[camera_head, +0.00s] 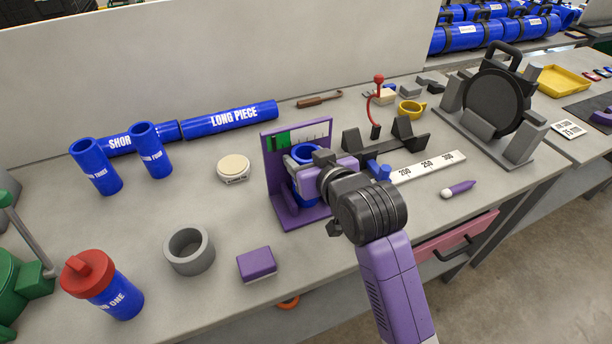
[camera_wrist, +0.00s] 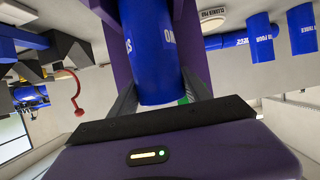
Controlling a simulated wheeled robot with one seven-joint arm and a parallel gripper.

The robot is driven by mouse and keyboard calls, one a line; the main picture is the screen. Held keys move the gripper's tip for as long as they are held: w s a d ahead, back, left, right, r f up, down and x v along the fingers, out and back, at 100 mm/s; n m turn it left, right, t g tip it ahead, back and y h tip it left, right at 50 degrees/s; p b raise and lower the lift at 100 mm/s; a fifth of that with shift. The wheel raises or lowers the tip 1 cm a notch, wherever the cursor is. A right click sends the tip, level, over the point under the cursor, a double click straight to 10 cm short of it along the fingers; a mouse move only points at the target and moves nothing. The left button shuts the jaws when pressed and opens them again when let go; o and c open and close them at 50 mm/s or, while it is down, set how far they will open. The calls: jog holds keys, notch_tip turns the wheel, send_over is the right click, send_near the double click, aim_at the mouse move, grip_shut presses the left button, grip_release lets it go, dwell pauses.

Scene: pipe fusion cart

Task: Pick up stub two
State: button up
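Stub two appears to be the blue tube (camera_head: 304,153) standing upright in the purple stand (camera_head: 297,207). Its lettering is only partly readable in the wrist view (camera_wrist: 152,45). My gripper (camera_head: 318,178) reaches the stand from the right at the tube's upper part and hides much of it. In the wrist view, my gripper's two dark fingers (camera_wrist: 160,88) flank the tube near its end, one on each side. I see no clear gap, but the contact faces are hidden, so I cannot tell whether they press on it.
Stub three (camera_head: 97,168), stub four (camera_head: 151,151) and red-capped stub one (camera_head: 112,293) stand left. A grey ring (camera_head: 189,251) and purple block (camera_head: 257,264) lie in front. A black cradle (camera_head: 386,138) and ruler strip (camera_head: 427,167) are right of the stand.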

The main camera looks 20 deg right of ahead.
grip_shut()
jog(key=shift+r, duration=0.15)
